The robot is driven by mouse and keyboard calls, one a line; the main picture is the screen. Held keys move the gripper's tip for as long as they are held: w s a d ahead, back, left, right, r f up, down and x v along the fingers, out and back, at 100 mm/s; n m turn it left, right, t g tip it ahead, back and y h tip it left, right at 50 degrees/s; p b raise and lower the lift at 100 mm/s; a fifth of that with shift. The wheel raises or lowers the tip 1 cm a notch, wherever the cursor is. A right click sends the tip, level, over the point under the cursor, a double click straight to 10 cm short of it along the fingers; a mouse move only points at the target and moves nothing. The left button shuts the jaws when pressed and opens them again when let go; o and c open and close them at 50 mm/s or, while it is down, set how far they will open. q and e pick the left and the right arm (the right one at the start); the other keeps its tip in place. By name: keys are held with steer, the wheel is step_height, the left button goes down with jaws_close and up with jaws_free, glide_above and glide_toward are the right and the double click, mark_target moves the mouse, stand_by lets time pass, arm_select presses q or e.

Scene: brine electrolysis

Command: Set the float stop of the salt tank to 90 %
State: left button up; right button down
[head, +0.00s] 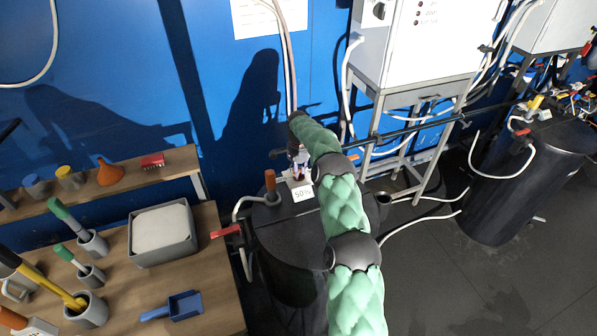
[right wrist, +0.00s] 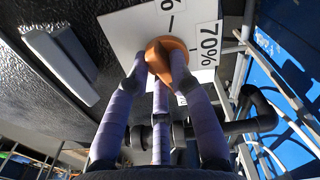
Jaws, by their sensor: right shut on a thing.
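The salt tank (head: 285,245) is a black round tank in the middle of the head view. On its lid is a white scale plate with a 50 % label (head: 302,193). My right gripper (head: 298,172) is over that plate, at the end of the green-sleeved arm. In the right wrist view its purple fingers close around an orange knob (right wrist: 171,58) on the white scale plate (right wrist: 125,27). A 70 % label (right wrist: 208,43) is beside the knob. The fingers partly cover the knob, and I cannot tell which mark it points to. My left gripper is not in view.
A red-handled valve (head: 227,231) and an orange-topped part (head: 270,184) are on the tank's left. A wooden bench (head: 215,285) with a grey tray (head: 165,258) and cups is at left. A white cabinet (head: 425,45) stands behind. Another black tank (head: 510,195) is at right.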

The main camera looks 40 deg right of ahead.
steer(key=c, duration=1.1)
jaws_free()
step_height(320, 180, up, 12)
steer(key=shift+r, duration=0.1)
